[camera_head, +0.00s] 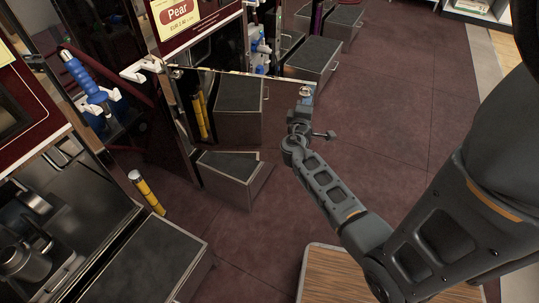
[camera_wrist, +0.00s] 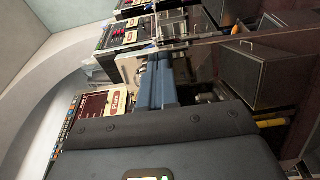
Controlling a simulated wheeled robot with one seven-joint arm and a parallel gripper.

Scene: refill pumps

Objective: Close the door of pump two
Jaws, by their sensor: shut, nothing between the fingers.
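A shiny, dark door (camera_head: 225,82) stands swung out from a pump cabinet, its top edge running across to my gripper; I cannot read a pump number on it. Its surface mirrors a grey step box. My gripper (camera_head: 304,93) is by the door's free outer end, at the right; I cannot tell whether it touches. In the wrist view my gripper (camera_wrist: 160,75) is shut and empty, and the door's thin edge (camera_wrist: 240,38) runs off to the right from beside the fingertips. The cabinet bearing a "Pear" sign (camera_head: 180,14) stands behind the door.
Grey step boxes stand on the dark red floor, one below the door (camera_head: 236,168) and one at front left (camera_head: 150,265). A nearer pump (camera_head: 30,120) with a blue nozzle (camera_head: 85,75) is at left. The floor (camera_head: 400,110) right of the door is clear.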

